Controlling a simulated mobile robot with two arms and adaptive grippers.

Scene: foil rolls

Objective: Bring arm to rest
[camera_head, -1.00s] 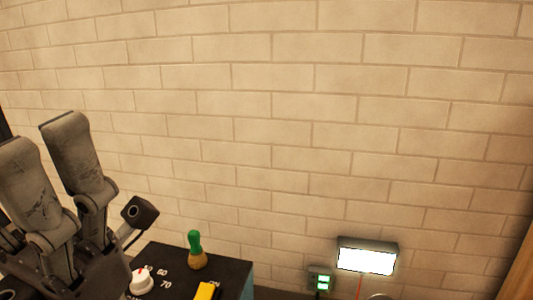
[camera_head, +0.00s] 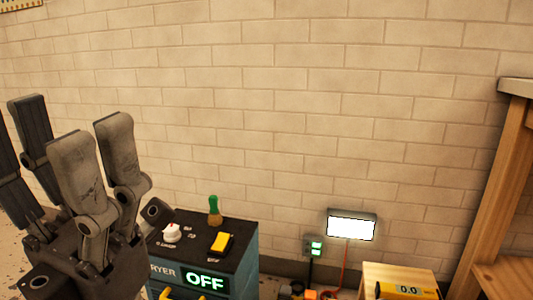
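My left gripper (camera_head: 66,145) stands at the lower left of the head view, with its fingers pointing up. Its darker fingers on the left and its worn grey fingers on the right are spread apart, with nothing seen between them. It is in front of the wall, to the left of the dryer box (camera_head: 243,264). My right gripper is not in view.
The dryer box has an "OFF" display, a white knob (camera_head: 172,233), a yellow switch (camera_head: 221,243) and a green-handled brush (camera_head: 214,208) on top. A lit lamp (camera_head: 351,226) is by the brick wall. A wooden frame (camera_head: 497,190) stands at the right, near a yellow meter (camera_head: 405,290).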

